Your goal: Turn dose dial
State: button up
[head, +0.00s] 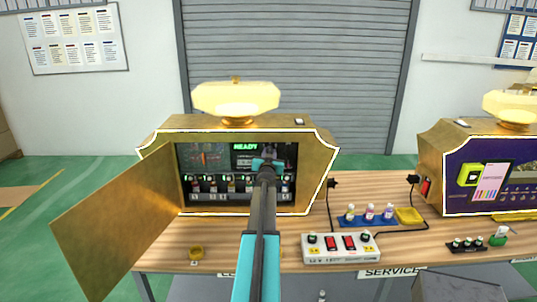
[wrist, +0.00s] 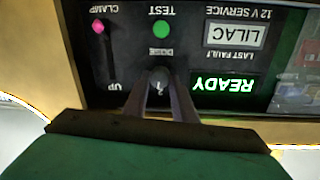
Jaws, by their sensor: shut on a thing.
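The open gold machine (head: 315,170) shows a dark inner panel with a lit green READY display (head: 245,147). The wrist view shows this panel upside down. My gripper (head: 268,160) reaches into the opening and hides part of the panel in the head view. In the wrist view its two fingers (wrist: 160,95) are closed around a small dark round knob, the dose dial (wrist: 160,76). A small digit that looks like 2 shows on or by the dial.
In the wrist view, a green TEST button (wrist: 161,28), a pink CLAMP knob (wrist: 98,27) and a LILAC plate (wrist: 234,36) are close by. The gold door (head: 115,225) stands open at left. A white switch box (head: 340,247) and blue bottle tray (head: 367,219) are at right.

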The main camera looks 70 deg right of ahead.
jog(key=m, duration=0.3)
jog(key=m+p, duration=0.1)
jog(key=m, duration=0.1)
jog(key=shift+s+d+r, duration=0.25)
jog(key=shift+s, duration=0.1)
jog(key=shift+m, duration=2.3)
jog(key=shift+f, duration=0.1)
jog(key=o, duration=1.1)
jog(key=shift+d+f+y, duration=0.1)
jog(key=shift+y, duration=0.3)
jog(key=shift+c, duration=0.2)
jog(key=shift+w, duration=0.15)
jog(key=shift+a, duration=0.2)
jog(key=shift+a, duration=0.55)
jog(key=f+v, duration=0.1)
jog(key=v, duration=1.1)
jog(key=shift+s+a+r+b, duration=0.25)
jog(key=shift+s+r+b, duration=0.05)
jog(key=shift+s+r, duration=0.15)
